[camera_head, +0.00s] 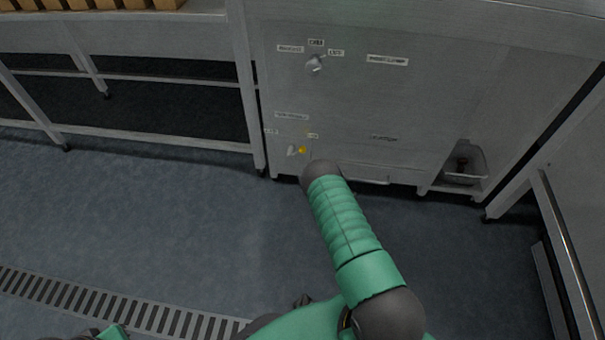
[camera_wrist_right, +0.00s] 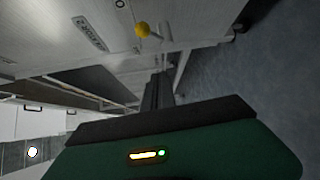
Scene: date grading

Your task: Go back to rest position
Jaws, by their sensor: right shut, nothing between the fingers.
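My right arm comes in from the bottom right of the head view and reaches toward the front of a grey metal cabinet (camera_head: 440,105). Its forearm hides the right gripper there. In the right wrist view my right gripper (camera_wrist_right: 157,82) is shut and empty, its dark fingers together. A yellow knob (camera_wrist_right: 142,29) on the cabinet front shows just beyond the fingertips, apparently apart from them. In the head view this yellow knob (camera_head: 302,150) is just left of the forearm's far end. My left gripper cannot be made out in either view.
A silver knob (camera_head: 315,63) and several labels are higher on the cabinet. A clear bin (camera_head: 463,178) is set low at its right. A metal table (camera_head: 150,30) stands at the left. The blue-grey floor (camera_head: 180,220) is clear, with a drain grate (camera_head: 120,308) across it.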

